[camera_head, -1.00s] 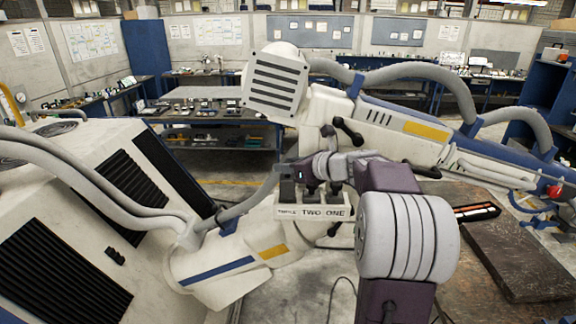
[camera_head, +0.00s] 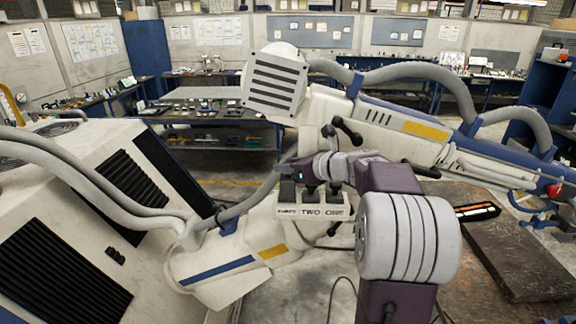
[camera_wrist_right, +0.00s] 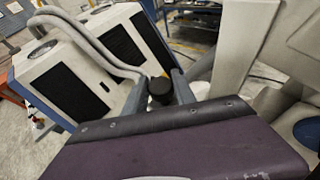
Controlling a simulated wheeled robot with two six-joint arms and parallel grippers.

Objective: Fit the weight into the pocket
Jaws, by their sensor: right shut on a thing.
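A white holder (camera_head: 312,212) with lettering that includes TWO stands on the white machine arm in the head view. Dark pocket blocks (camera_head: 288,192) sit in a row above the lettering. My right gripper (camera_head: 309,180) reaches in from the right, over this row. In the right wrist view its two grey fingers (camera_wrist_right: 158,94) are closed on a dark cylindrical weight (camera_wrist_right: 160,88). My arm and gripper partly hide the pockets, and I cannot tell whether the weight is inside one. My left gripper is not in view.
A white vented housing (camera_head: 275,82) and a long arm with grey hoses (camera_head: 420,72) rise behind the holder. A large white cabinet (camera_head: 70,190) with black grilles fills the left. A dark slab (camera_head: 515,245) lies on the right. Workbenches stand farther back.

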